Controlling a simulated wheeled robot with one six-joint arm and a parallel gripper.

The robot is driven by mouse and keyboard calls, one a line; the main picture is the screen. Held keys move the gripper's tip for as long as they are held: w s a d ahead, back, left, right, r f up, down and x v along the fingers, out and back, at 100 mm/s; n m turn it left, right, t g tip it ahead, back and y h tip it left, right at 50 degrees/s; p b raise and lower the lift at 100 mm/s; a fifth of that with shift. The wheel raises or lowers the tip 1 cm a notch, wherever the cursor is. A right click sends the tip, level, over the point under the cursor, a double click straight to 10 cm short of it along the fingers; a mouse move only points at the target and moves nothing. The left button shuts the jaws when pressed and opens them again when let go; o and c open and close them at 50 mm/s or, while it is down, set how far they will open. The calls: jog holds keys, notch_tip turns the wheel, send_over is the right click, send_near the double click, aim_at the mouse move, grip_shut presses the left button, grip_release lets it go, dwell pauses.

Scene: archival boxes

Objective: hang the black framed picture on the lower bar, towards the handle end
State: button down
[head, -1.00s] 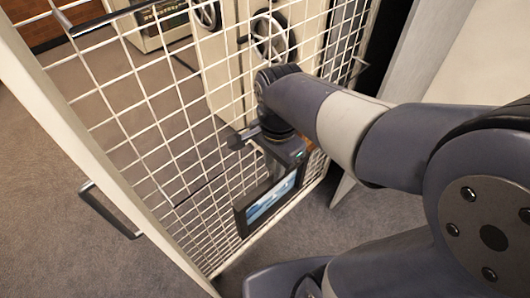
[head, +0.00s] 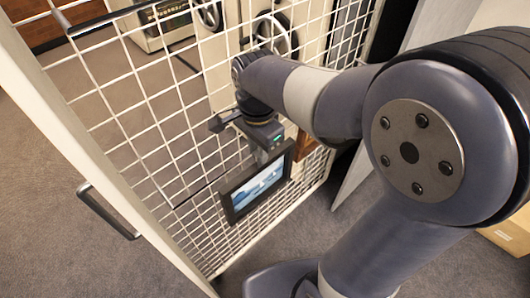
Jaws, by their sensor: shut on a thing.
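The black framed picture (head: 257,187) has a blue and white image and hangs below my gripper (head: 268,150). My gripper is shut on its top edge, and the fingertips are mostly hidden. The picture is held tilted in view, in front of the lower white mesh panel (head: 150,125). I cannot tell whether it touches the mesh. A dark bar (head: 112,16) crosses the upper mesh. The dark handle (head: 108,212) is on the panel's left edge post, left of the picture.
A brown wooden piece (head: 305,146) shows just right of my gripper, partly hidden. Cream cabinets with handwheels (head: 272,35) stand behind the mesh. A cardboard box (head: 512,236) is at the right edge. Carpet is clear left of the panel.

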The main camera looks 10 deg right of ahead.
jog(key=shift+w+a, duration=0.45)
jog(key=shift+w, duration=0.25)
jog(key=shift+w+a, duration=0.45)
jog(key=shift+w, duration=0.2)
jog(key=shift+f+b, duration=0.75)
jog(key=shift+f, duration=0.45)
jog(key=c, duration=1.2)
grip_release()
jog(key=shift+s, duration=0.1)
